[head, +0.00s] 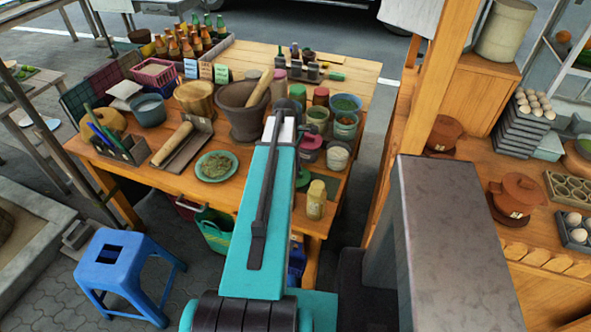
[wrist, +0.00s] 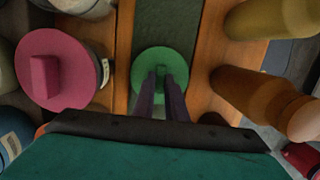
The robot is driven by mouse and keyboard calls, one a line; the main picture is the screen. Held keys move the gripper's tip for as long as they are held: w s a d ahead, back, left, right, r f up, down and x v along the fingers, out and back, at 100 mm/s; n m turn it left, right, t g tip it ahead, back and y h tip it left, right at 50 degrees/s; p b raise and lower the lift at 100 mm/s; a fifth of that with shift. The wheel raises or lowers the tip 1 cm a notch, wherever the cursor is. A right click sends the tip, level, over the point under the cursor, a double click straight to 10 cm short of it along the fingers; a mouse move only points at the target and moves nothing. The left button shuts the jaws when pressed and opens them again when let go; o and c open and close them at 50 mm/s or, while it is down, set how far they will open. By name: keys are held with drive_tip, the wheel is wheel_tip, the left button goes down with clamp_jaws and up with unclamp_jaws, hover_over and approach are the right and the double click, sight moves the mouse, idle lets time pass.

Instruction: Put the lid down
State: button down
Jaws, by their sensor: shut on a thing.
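A round green lid (wrist: 160,60) with a raised knob shows in the wrist view. My gripper (wrist: 161,84) is shut on its knob, with the two dark fingers close together. Below the lid lies a dark green strip (wrist: 160,22) on the wooden table; I cannot tell whether the lid touches it.
In the head view, a clay mortar (head: 240,121) with a pestle (head: 262,86) stands left of my arm, and open jars (head: 346,128) stand right.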

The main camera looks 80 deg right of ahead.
drive_tip(key=shift+f, duration=0.15)
drive_tip(key=c, duration=1.8)
unclamp_jaws()
drive_tip(key=shift+r, duration=0.25)
wheel_tip(320, 180, up, 12)
drive_tip(key=w+b, duration=0.1)
drive_tip(key=b, duration=0.2)
drive_tip(key=shift+w+d+f, duration=0.15)
drive_tip(key=shift+w+d, duration=0.05)
drive_tip(key=shift+w, duration=0.2)
